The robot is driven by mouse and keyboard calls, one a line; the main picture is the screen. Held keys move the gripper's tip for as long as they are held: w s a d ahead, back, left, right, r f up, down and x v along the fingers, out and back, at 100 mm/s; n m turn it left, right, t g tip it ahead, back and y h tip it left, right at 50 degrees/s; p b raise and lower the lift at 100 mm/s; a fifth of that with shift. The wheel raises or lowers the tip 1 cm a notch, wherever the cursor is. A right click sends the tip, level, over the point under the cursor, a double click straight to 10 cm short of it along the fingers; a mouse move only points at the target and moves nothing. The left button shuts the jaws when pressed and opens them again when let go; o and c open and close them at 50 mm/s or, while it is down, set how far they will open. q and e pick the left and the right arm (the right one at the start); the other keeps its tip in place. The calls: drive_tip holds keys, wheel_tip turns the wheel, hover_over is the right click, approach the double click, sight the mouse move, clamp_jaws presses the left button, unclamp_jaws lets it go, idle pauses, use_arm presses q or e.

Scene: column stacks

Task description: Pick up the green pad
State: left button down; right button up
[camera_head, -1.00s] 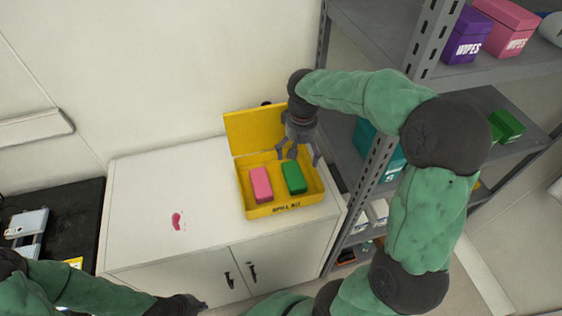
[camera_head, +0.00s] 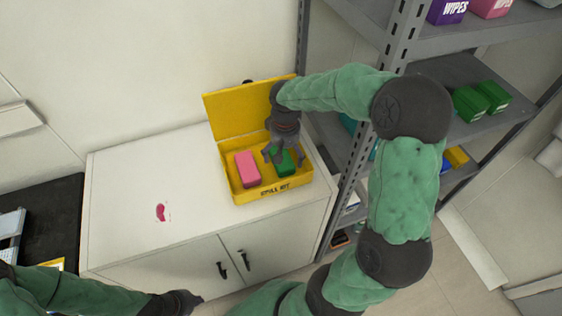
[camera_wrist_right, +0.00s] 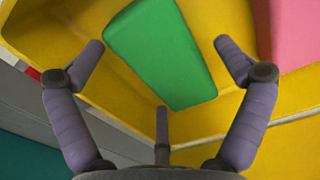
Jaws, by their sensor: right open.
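The green pad (camera_head: 286,164) lies in the open yellow spill kit box (camera_head: 273,192) on the white cabinet, to the right of a pink pad (camera_head: 247,169). In the head view my right gripper (camera_head: 284,160) is right above the green pad and partly hides it. In the right wrist view the green pad (camera_wrist_right: 160,50) lies beyond and between the spread fingers of my right gripper (camera_wrist_right: 160,70), which is open and empty. The pink pad (camera_wrist_right: 288,30) shows at the upper right there. My left gripper (camera_head: 188,303) is low at the bottom edge; its fingers are not clear.
A pink-red smear (camera_head: 161,212) marks the white cabinet top (camera_head: 120,200), which is otherwise clear left of the box. The box's raised lid (camera_head: 235,112) stands behind. A grey shelf rack (camera_head: 345,160) with coloured boxes stands close on the right.

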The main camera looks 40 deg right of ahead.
drive_tip(key=shift+f, duration=0.45)
drive_tip(key=c, duration=1.1)
drive_tip(key=shift+c, duration=0.2)
drive_tip(key=shift+r, duration=0.15)
drive_tip(key=shift+r+p, duration=0.35)
drive_tip(key=shift+r, duration=0.3)
drive_tip(key=s+r+p, duration=0.1)
drive_tip(key=r, duration=0.1)
drive_tip(key=s+a+r+p, duration=0.1)
drive_tip(key=r, duration=0.2)
drive_tip(key=s+a+r+p, duration=0.1)
drive_tip(key=r, duration=0.1)
drive_tip(key=shift+s+a+r, duration=0.2)
drive_tip(key=shift+s+r, duration=0.05)
drive_tip(key=shift+s, duration=0.1)
drive_tip(key=s+a+r+p, duration=0.2)
drive_tip(key=s+a+r, duration=0.2)
drive_tip(key=s, duration=0.4)
drive_tip(key=shift+a, duration=0.5)
drive_tip(key=shift+s, duration=0.1)
